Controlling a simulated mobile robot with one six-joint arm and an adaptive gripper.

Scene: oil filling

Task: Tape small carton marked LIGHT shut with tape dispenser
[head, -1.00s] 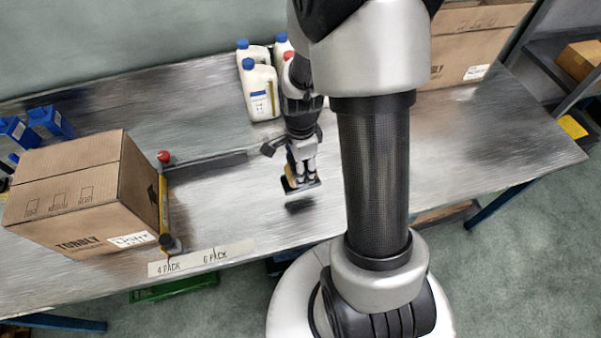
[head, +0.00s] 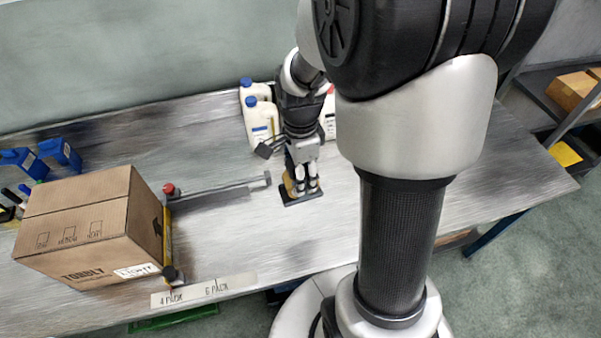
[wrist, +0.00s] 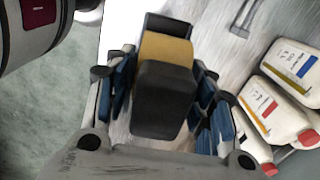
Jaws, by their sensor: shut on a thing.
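The carton (head: 75,235) stands at the left of the bench with its top flaps shut down. The white label on its front seems to read LIGHT. My gripper (head: 301,187) is shut on the tape dispenser (wrist: 165,85), a dark body with a tan roll, in the wrist view between the blue finger pads. In the head view the dispenser (head: 298,198) is at or just above the bench top, to the right of the carton. I cannot tell whether it touches the bench.
A yellow bar with a red knob (head: 168,189) stands along the carton's right side, by a metal rail (head: 220,187). White bottles (head: 258,115) stand behind my gripper. Blue containers (head: 40,160) are behind the carton. A marked strip (head: 203,291) lies at the front edge. The bench between carton and dispenser is mostly clear.

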